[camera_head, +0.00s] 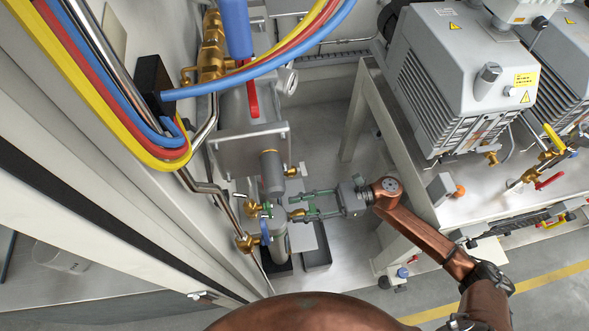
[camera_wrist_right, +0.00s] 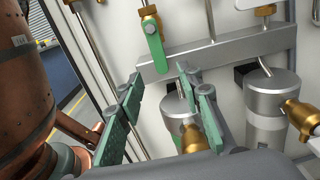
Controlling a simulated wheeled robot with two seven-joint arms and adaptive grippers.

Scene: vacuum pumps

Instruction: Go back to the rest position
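My right gripper (camera_head: 286,205) reaches in from the right in the head view, its green fingers spread apart beside the small valves on the wall pipework. In the right wrist view the same gripper (camera_wrist_right: 160,82) is open, with nothing held between its fingers. Beyond them are a valve with a green handle (camera_wrist_right: 155,42), a metal cylinder (camera_wrist_right: 176,108) and a brass fitting (camera_wrist_right: 194,138). The cylinder is partly hidden by the right finger. In the head view a grey cylinder (camera_head: 272,172) stands just above the fingers. My left gripper is not in view.
A bench (camera_head: 425,195) with large grey vacuum pumps (camera_head: 465,75) stands to the right, close to my right arm. Yellow, red and blue hoses (camera_head: 290,50) arch across the upper left. Brass valves (camera_head: 212,50) line the left wall. Floor shows between wall and bench.

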